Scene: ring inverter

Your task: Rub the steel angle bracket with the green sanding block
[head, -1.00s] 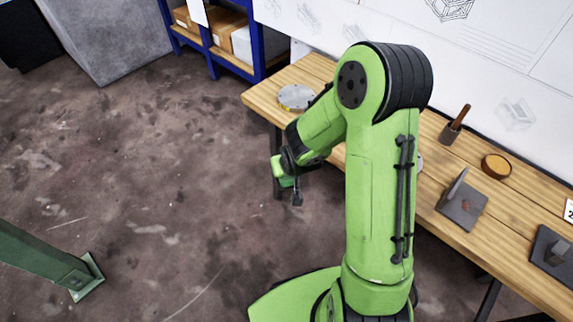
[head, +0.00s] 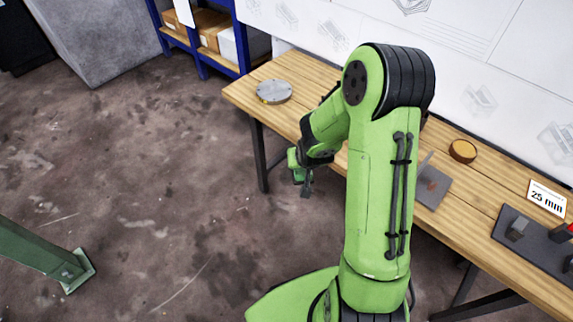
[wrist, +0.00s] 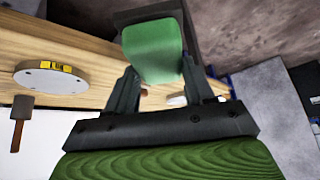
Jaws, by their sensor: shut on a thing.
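The green sanding block (wrist: 153,50) is held between the two fingers of my gripper (wrist: 155,85) in the wrist view. In the head view my gripper (head: 304,178) hangs off the front edge of the bench, over the floor, with its fingers small and partly hidden. The steel angle bracket (head: 430,190), a grey plate with an upright flange and a reddish-brown patch, sits on the bench right of my arm. My arm partly covers its left side. The block is well apart from the bracket.
The wooden bench (head: 320,75) runs along the wall. On it are a round metal disc (head: 273,91), a round amber-topped tin (head: 462,150), a dark fixture plate (head: 505,228) and a "25 mm" card (head: 547,198). A green post foot (head: 75,268) stands on the open floor.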

